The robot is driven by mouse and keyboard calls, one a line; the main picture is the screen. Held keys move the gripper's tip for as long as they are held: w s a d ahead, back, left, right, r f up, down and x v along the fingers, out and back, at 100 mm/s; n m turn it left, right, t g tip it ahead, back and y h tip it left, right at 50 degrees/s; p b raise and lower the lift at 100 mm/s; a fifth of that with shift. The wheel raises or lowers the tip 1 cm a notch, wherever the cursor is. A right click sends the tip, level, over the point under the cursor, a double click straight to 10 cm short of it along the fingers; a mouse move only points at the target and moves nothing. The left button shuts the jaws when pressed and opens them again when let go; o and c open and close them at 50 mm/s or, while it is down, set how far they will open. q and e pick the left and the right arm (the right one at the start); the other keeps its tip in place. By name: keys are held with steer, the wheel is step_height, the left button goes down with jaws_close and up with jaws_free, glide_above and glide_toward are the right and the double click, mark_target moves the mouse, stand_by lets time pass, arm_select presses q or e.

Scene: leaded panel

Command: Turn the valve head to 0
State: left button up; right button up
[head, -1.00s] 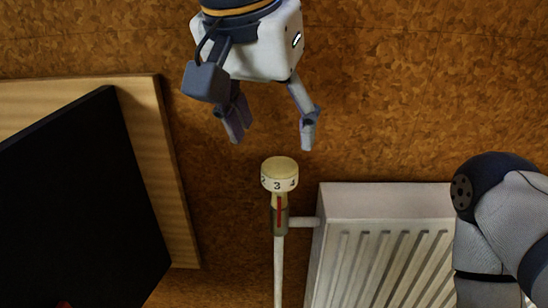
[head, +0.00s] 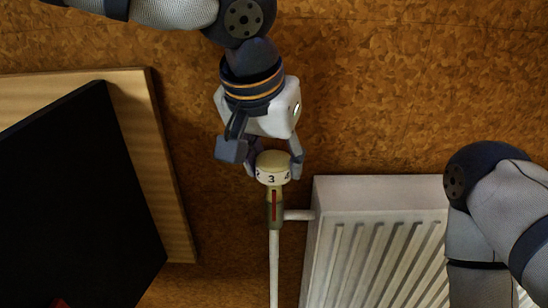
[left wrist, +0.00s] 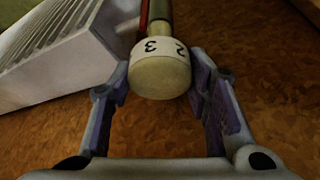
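The valve head (head: 273,167) is a cream knob with black numbers on its rim, atop a vertical pipe beside the radiator. In the head view the 3 faces front, roughly above the red mark (head: 274,205) on the valve body, with 2 and 4 at either side. My left gripper (head: 273,172) is open, with one finger on each side of the head. In the left wrist view the head (left wrist: 160,76) lies between the fingers, showing 2 and 3; whether a finger touches it I cannot tell. My right gripper is out of view.
A white radiator (head: 375,190) stands right of the valve, joined to it by a short pipe (head: 299,215). A black panel (head: 75,200) on a wooden board (head: 150,140) lies at the left. My right arm is over the radiator's right side. The brown floor behind is clear.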

arm_select(q)
steer(key=shift+n, duration=0.4)
steer(key=n+y, duration=0.1)
steer(key=n, duration=0.2)
steer(key=shift+y, duration=0.3)
steer(key=n+y, duration=0.1)
steer(key=n, duration=0.2)
steer(key=shift+n, duration=0.3)
steer(key=n+y, duration=0.2)
steer(key=n, duration=0.2)
steer(key=shift+g, duration=0.4)
steer(key=shift+n+g+y, duration=0.4)
steer(key=shift+n+g, duration=0.1)
steer(key=shift+n, duration=1.5)
steer(key=o, duration=1.2)
steer(key=shift+c, duration=0.2)
